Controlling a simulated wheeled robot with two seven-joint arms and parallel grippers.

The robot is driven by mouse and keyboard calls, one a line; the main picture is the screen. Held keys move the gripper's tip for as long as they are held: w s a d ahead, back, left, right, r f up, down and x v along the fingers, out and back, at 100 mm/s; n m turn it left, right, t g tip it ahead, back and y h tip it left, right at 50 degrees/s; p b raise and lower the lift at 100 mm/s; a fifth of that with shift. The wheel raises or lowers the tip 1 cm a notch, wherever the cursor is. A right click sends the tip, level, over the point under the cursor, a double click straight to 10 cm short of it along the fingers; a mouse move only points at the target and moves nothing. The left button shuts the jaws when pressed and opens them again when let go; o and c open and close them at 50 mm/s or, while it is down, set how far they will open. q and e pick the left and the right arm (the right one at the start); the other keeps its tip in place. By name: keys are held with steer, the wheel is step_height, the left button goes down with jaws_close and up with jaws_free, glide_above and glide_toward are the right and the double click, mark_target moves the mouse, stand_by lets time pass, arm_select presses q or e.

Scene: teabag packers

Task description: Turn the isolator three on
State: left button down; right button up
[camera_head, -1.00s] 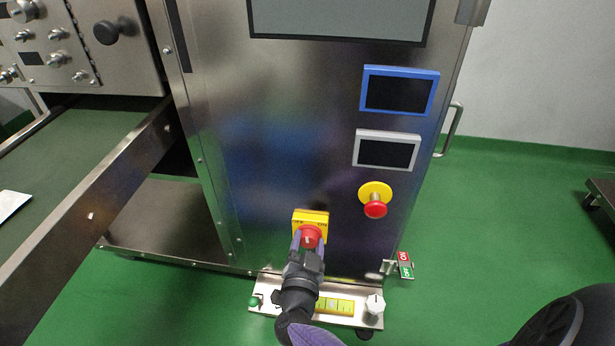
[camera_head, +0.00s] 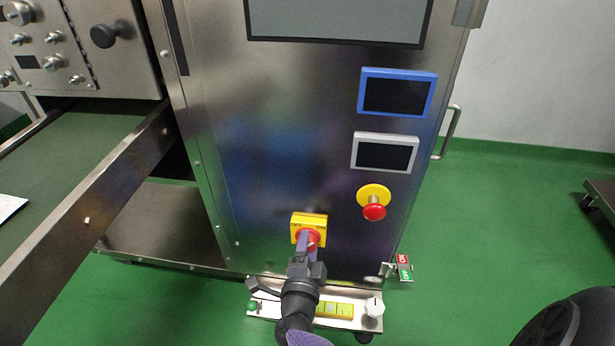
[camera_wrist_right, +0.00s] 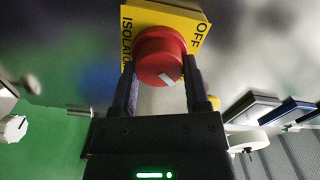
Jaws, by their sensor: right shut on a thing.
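The isolator is a yellow square plate (camera_head: 299,219) with a red rotary knob, low on the steel cabinet front. In the right wrist view, the yellow plate (camera_wrist_right: 185,18) shows "ISOLATOR" and "OFF" lettering, and the red knob (camera_wrist_right: 158,52) has a white mark on its rim. My right gripper (camera_head: 308,242) is shut on the red knob, with its fingers (camera_wrist_right: 165,92) on two sides of it. In the head view the fingers hide much of the knob. I cannot read the isolator's number. My left gripper is not in view.
A red emergency button on a yellow base (camera_head: 374,208) sits to the upper right. Above it are a grey-framed screen (camera_head: 384,154) and a blue-framed screen (camera_head: 397,95). A low ledge (camera_head: 262,310) juts out below, with a white knob (camera_head: 374,307). A conveyor (camera_head: 75,160) stands left.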

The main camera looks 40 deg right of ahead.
steer(key=shift+f+m, duration=0.1)
steer(key=shift+m, duration=0.3)
stand_by(0.3)
steer(key=o, duration=1.3)
